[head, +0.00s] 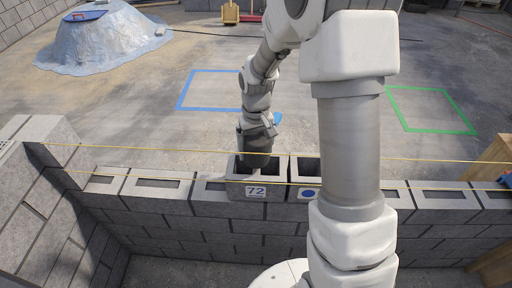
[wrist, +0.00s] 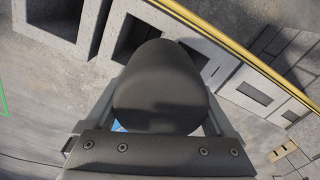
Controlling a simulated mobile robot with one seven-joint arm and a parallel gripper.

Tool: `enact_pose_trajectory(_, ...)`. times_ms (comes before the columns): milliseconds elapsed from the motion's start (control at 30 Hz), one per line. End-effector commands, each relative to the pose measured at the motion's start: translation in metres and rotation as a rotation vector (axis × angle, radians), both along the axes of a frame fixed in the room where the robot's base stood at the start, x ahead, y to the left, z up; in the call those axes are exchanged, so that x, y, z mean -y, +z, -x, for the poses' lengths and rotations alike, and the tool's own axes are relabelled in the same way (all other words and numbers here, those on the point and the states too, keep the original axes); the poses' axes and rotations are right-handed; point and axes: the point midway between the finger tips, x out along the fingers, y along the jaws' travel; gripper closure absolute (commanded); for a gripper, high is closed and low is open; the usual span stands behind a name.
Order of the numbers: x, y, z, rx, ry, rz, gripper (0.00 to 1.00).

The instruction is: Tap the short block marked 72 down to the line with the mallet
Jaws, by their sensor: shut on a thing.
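The block marked 72 (head: 256,191) is a hollow grey block on top of the low wall, with a white label on its near face. Its top stands above the tops of the blocks to its left. A yellow line (head: 150,179) runs along the wall and crosses near its label. My gripper (head: 256,133) is shut on the mallet, whose dark, rounded head (wrist: 160,85) fills the middle of the wrist view. In the head view the dark head is over the block's opening; I cannot tell whether it touches. The mallet's handle is not clearly visible.
A block with a blue dot (head: 307,193) sits right of block 72. A second yellow line (head: 190,151) runs higher behind. Blue (head: 185,92) and green (head: 452,128) squares mark the floor beyond. A tarp-covered heap (head: 100,45) stands far left. My arm hides part of the wall.

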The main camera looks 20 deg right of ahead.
Motion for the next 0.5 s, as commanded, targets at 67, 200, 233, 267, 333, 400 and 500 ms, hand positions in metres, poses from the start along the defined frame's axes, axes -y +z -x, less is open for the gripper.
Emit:
enact_pose_trajectory(67,0.000,-0.012,0.000,0.000,0.000,0.000,1.00)
enact_pose_trajectory(200,0.000,-0.032,0.000,0.000,0.001,0.000,1.00)
enact_pose_trajectory(233,0.000,-0.025,-0.001,0.002,0.000,0.000,1.00)
enact_pose_trajectory(267,0.000,-0.024,-0.001,0.002,0.000,0.000,1.00)
enact_pose_trajectory(333,0.000,-0.024,0.000,0.001,0.000,0.000,1.00)
enact_pose_trajectory(400,0.000,-0.024,0.000,0.001,0.000,0.000,1.00)
enact_pose_trajectory(500,0.000,-0.025,0.000,0.001,0.000,0.000,1.00)
